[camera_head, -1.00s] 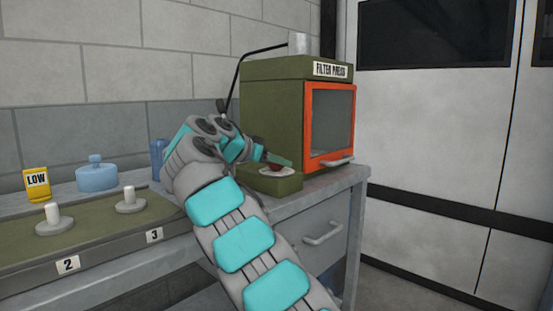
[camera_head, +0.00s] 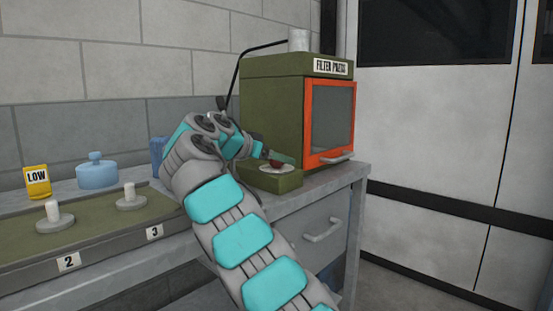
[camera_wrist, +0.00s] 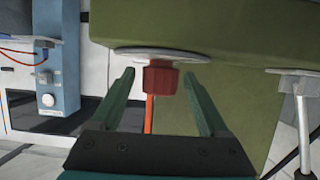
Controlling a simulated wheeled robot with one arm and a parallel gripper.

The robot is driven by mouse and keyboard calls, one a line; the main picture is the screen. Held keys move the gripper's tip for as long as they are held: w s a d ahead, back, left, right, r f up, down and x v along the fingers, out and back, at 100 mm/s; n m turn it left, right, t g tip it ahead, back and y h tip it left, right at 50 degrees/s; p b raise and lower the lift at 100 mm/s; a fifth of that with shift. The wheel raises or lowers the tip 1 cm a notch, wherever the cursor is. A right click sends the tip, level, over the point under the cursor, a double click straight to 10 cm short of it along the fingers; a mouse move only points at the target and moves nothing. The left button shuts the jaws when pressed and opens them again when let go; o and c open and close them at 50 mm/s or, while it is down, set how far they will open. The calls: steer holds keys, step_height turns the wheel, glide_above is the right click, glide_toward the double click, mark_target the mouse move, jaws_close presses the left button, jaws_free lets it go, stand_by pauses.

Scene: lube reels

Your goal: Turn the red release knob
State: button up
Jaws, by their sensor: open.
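The red release knob (camera_wrist: 160,78) sits on a pale round plate (camera_wrist: 158,54) on the green press body in the wrist view. My gripper (camera_wrist: 160,92) is open in the wrist view. Its two green fingers stand to the left and right of the knob, with a gap on each side. I cannot tell whether the fingertips reach fully alongside it.
The green filter press (camera_head: 272,100) with its orange-framed door (camera_head: 331,120) stands behind the knob's block. A yellow LOW box (camera_head: 37,182), a blue canister (camera_head: 97,174) and white spindles (camera_head: 53,212) are on the left. The grey bench (camera_head: 335,190) ends at the right.

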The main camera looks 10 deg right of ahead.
steer(key=v, duration=0.7)
steer(key=shift+s+a+r, duration=0.2)
steer(key=shift+a, duration=0.1)
